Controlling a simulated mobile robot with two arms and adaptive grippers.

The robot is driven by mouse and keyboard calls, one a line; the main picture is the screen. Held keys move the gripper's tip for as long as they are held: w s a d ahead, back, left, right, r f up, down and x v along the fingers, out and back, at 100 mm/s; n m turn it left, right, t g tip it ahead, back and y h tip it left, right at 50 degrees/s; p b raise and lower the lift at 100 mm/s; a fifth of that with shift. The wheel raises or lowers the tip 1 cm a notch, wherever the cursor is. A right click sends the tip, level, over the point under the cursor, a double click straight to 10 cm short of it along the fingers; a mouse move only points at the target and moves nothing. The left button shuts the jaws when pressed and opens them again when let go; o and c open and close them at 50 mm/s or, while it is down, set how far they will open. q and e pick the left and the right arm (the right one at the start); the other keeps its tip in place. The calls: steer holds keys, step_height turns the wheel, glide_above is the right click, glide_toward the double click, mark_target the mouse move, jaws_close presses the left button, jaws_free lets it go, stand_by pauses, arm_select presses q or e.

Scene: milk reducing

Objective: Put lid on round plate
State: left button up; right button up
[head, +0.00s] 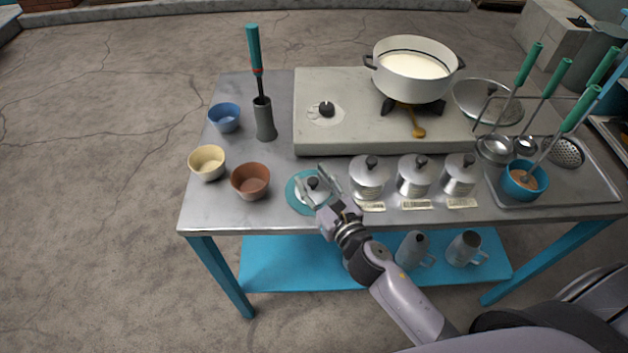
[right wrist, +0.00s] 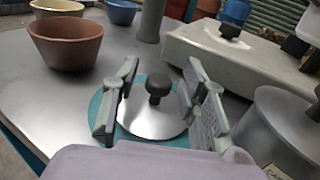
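A silver lid (right wrist: 141,118) with a dark knob (right wrist: 158,86) lies on the round teal plate (head: 295,197) near the table's front edge. The plate also shows in the right wrist view (right wrist: 97,110) as a teal rim around the lid. My right gripper (head: 318,181) is open over the lid. In the right wrist view its fingers (right wrist: 158,92) stand on either side of the knob, apart from it. The lid looks flat on the plate. My left gripper is not in view.
Three lidded silver canisters (head: 413,178) stand just right of the plate. A brown bowl (head: 251,182) is close on its left, with cream (head: 207,163) and blue (head: 225,118) bowls beyond. A stove (head: 350,133) bearing a white pot (head: 411,85) lies behind.

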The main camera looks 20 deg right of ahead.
steer(key=shift+r, duration=0.25)
steer(key=shift+r+p, duration=0.4)
steer(key=shift+p, duration=0.2)
steer(key=s+d+b, duration=0.2)
steer(key=s+b, duration=0.1)
steer(key=s, duration=0.8)
steer(key=shift+s+r, duration=0.3)
steer(key=shift+s, duration=0.1)
